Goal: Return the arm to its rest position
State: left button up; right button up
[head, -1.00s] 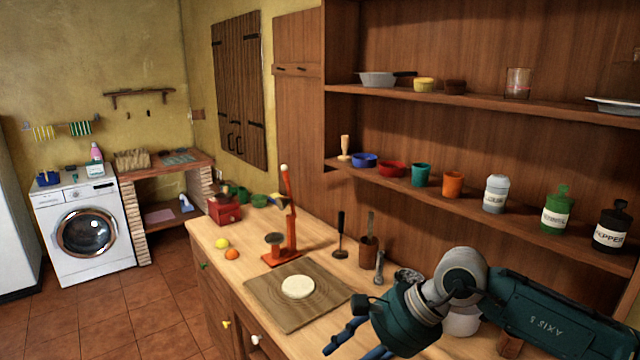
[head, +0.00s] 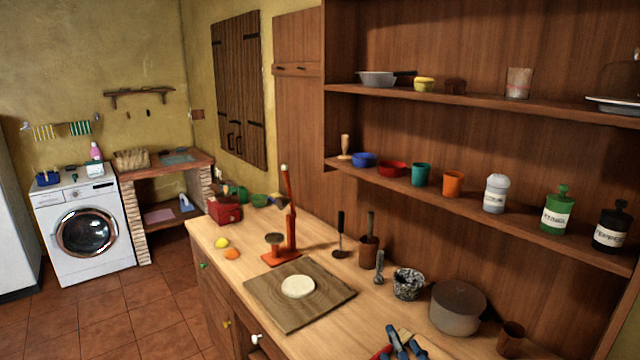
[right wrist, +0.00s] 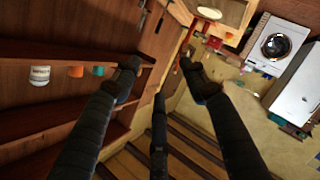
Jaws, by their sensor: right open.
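My right gripper (head: 402,345) shows only as dark blue fingers at the bottom edge of the head view, over the front part of the counter. The rest of my right arm is out of that view. In the right wrist view, its three dark fingers (right wrist: 160,80) are spread apart with nothing between them. My left gripper is in neither view.
The wooden counter (head: 330,331) holds a board with a round pale dough (head: 297,287), a red press (head: 288,235), a grey pot (head: 457,307) and a speckled cup (head: 408,284). Shelves (head: 450,205) with jars and bowls line the wall. A washing machine (head: 83,238) stands at far left.

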jog(key=s+d+f+m+g+h, duration=0.1)
jog(key=s+d+f+m+g, duration=0.15)
jog(key=s+f, duration=0.4)
jog(key=s+d+f+m+g+h, duration=0.1)
jog(key=s+d+f+m+g, duration=0.15)
jog(key=s+f+g, duration=0.4)
jog(key=s+f+m+g+y, duration=0.1)
jog(key=s+f+m+g, duration=0.1)
jog(key=s+f, duration=0.4)
jog(key=s+f+m+g, duration=0.1)
jog(key=s+f+m, duration=0.15)
jog(key=s, duration=0.55)
notch_tip(320, 180, down, 32)
jog(key=s+g+b, duration=0.2)
jog(key=b, duration=0.3)
jog(key=s+d+f+b, duration=0.2)
jog(key=s+f, duration=0.6)
jog(key=f, duration=0.2)
jog(key=s+d+f+b, duration=0.1)
jog(key=s+f+b, duration=0.2)
jog(key=s+f, duration=0.6)
notch_tip(320, 180, down, 2)
jog(key=shift+s+d+f+n+g, duration=0.25)
jog(key=shift+s+d+n+g, duration=0.05)
jog(key=shift+d+n+g, duration=0.1)
